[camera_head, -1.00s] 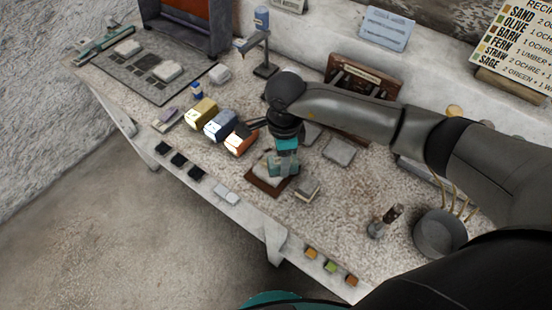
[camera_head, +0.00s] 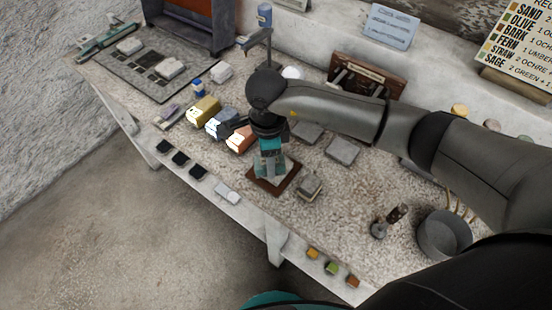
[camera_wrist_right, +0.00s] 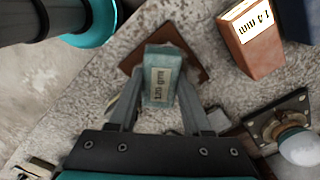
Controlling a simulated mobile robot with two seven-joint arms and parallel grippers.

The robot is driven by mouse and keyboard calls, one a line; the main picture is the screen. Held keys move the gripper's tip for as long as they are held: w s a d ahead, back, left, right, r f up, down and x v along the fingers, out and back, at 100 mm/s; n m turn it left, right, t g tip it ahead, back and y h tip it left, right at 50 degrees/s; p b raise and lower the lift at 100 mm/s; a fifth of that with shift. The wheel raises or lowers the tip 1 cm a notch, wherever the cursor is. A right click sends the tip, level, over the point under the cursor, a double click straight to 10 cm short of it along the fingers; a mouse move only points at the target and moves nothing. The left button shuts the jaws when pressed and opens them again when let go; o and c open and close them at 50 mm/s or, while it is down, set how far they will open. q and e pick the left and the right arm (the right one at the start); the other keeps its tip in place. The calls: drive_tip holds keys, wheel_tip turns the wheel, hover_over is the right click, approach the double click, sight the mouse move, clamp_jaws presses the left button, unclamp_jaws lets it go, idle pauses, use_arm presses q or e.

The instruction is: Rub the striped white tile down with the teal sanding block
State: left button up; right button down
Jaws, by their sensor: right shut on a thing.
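The teal sanding block (camera_wrist_right: 160,78), marked 120 grit, is clamped between the fingers of my right gripper (camera_head: 269,172), which also shows in the right wrist view (camera_wrist_right: 162,98). The block is over a brown square board (camera_head: 291,183) near the front edge of the bench; the board shows behind the block in the wrist view (camera_wrist_right: 190,45). The striped white tile is mostly hidden by the gripper and block. I cannot make out its stripes or whether the block touches it. My left gripper is not in view.
A small grey block (camera_head: 310,186) stands just right of the board. Gold, blue-grey and orange blocks (camera_head: 240,138) stand to its upper left. A dark pot (camera_head: 443,236) is at the right. A brown rack (camera_head: 365,76) stands behind my arm.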

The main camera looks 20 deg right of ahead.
sight(288, 168)
drive_tip(key=shift+s+d+f, duration=0.1)
drive_tip(key=shift+s+d, duration=0.1)
drive_tip(key=shift+d, duration=0.9)
drive_tip(key=shift+s+d, duration=0.15)
drive_tip(key=shift+d, duration=0.9)
drive_tip(key=shift+w+a+r+p, duration=0.1)
drive_tip(key=shift+a+r+p, duration=0.15)
drive_tip(key=shift+a+r, duration=0.25)
drive_tip(key=shift+w+a+r+p, duration=0.1)
drive_tip(key=shift+a+r+p, duration=0.15)
drive_tip(key=shift+a, duration=0.4)
drive_tip(key=shift+r, duration=0.1)
drive_tip(key=shift+r+p, duration=0.85)
drive_tip(key=shift+r, duration=0.3)
drive_tip(key=shift+r, duration=0.1)
